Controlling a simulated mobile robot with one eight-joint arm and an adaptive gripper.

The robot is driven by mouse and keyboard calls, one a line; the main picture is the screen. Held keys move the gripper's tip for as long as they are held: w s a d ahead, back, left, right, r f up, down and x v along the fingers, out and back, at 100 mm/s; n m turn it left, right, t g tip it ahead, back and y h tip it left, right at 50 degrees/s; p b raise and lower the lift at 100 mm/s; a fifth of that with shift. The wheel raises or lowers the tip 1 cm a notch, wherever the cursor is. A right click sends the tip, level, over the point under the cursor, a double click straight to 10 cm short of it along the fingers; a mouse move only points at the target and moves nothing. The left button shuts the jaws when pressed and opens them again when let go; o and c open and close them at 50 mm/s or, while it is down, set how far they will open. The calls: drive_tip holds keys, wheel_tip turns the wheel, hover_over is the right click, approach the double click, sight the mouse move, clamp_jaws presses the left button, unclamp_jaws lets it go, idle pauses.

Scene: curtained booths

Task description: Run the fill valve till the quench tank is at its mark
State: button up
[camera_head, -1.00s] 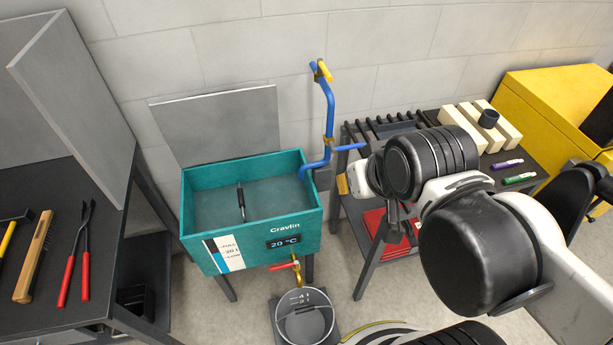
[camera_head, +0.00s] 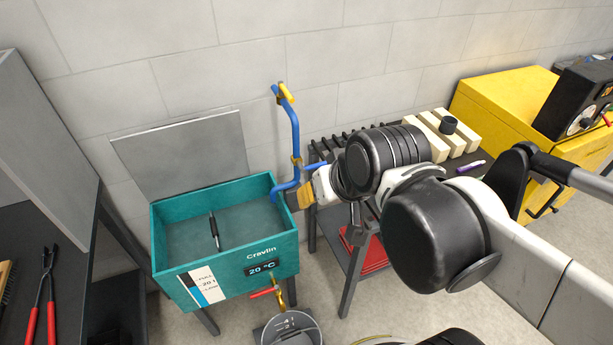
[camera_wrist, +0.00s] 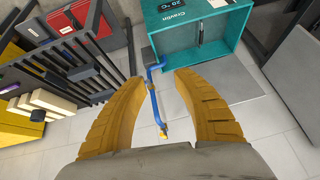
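The quench tank (camera_head: 215,265) is an open teal box with a "20 °C" display. Its front gauge (camera_head: 200,286) has a full mark, a 20 l mark and a low mark; a blue bar shows, but its exact level is too small to read. A blue pipe (camera_head: 296,140) rises at its right rear corner, with a yellow handle (camera_head: 286,93) on top. My gripper (camera_wrist: 157,76) is open and empty. In the wrist view the pipe and yellow handle (camera_wrist: 163,133) appear between its fingers, with no contact visible. In the head view a yellow finger (camera_head: 307,194) is right of the pipe.
A red-handled brass tap (camera_head: 266,292) sits low on the tank front, above a round container (camera_head: 290,328). A dark rack table with pale blocks (camera_head: 440,132) and a yellow cabinet (camera_head: 505,100) stand at right. A bench with pliers (camera_head: 47,270) is at left.

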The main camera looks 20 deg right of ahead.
drive_tip(key=w+d+f+m+y+b, duration=0.2)
drive_tip(key=w+f+m+y+b, duration=0.15)
drive_tip(key=w, duration=0.75)
drive_tip(key=m+t+y+b, duration=0.4)
drive_tip(key=m+t+y, duration=0.15)
drive_tip(key=y, duration=0.25)
approach(324, 162)
drive_tip(key=shift+m+g+h, duration=0.25)
drive_tip(key=shift+m+g, duration=0.05)
drive_tip(key=shift+g, duration=0.05)
drive_tip(key=b+x, duration=0.3)
drive_tip(key=x, duration=0.7)
drive_tip(key=shift+w, duration=0.2)
clamp_jaws()
